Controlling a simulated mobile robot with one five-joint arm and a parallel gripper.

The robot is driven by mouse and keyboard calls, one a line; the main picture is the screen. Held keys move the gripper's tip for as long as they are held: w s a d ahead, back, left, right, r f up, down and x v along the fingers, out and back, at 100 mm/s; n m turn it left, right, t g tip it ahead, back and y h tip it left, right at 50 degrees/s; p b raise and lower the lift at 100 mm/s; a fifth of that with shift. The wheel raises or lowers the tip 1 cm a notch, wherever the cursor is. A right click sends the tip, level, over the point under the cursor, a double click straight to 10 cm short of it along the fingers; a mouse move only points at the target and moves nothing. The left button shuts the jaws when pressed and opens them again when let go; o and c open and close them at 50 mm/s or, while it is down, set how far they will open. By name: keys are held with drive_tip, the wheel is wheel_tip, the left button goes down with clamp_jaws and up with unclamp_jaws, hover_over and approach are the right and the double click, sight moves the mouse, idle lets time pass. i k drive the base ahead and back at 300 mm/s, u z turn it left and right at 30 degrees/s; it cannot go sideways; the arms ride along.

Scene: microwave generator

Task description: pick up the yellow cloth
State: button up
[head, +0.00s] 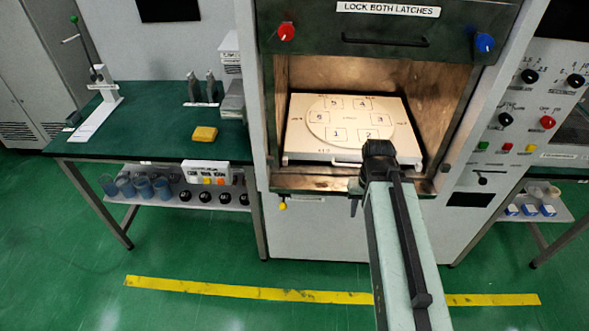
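The yellow cloth (205,134) lies folded on the green tabletop (150,140) at the left, close to its front edge. My gripper (356,196) is at the end of my arm in front of the open microwave chamber, well to the right of the cloth and apart from it. Only a dark part of the gripper shows, pointing down; my arm hides much of it, and its fingers cannot be made out clearly.
The open chamber (430,110) holds a white tray (300,150) with numbered places. On the table stand a white stand with a green-knobbed lever (103,85) and grey upright tools (202,88). A lower shelf (240,203) holds blue cups and black knobs. Green floor in front is clear.

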sight(201, 134)
drive_tip(key=k, duration=1.05)
drive_tip(key=u, duration=1.05)
drive_tip(key=i, duration=1.35)
drive_tip(key=u, duration=1)
drive_tip(key=i, duration=2.2)
drive_tip(key=z, duration=0.35)
